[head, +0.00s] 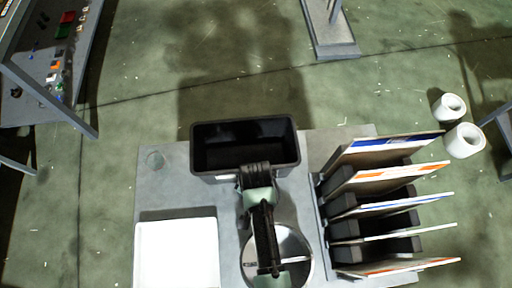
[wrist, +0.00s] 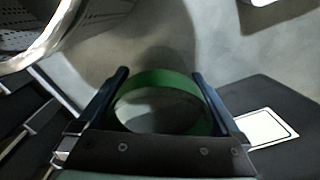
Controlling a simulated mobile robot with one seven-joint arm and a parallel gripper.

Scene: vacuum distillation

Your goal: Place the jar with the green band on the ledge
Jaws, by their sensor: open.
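The jar with the green band (wrist: 155,78) shows in the wrist view as a green ring around a clear or dark round body. It lies between the two dark fingers of my gripper (wrist: 160,74), which are spread to either side of it. The fingers are open; whether either one touches the band I cannot tell. In the head view I cannot make out the jar, and my arm covers part of the table there. I cannot identify the ledge for sure in either view.
In the head view a grey table (head: 170,190) carries a black bin (head: 245,172), a white tray (head: 176,250), a round metal vessel (head: 303,243) and a rack of upright boards (head: 385,205). White rolls (head: 464,140) lie at right. A perforated metal drum (wrist: 45,32) shows in the wrist view.

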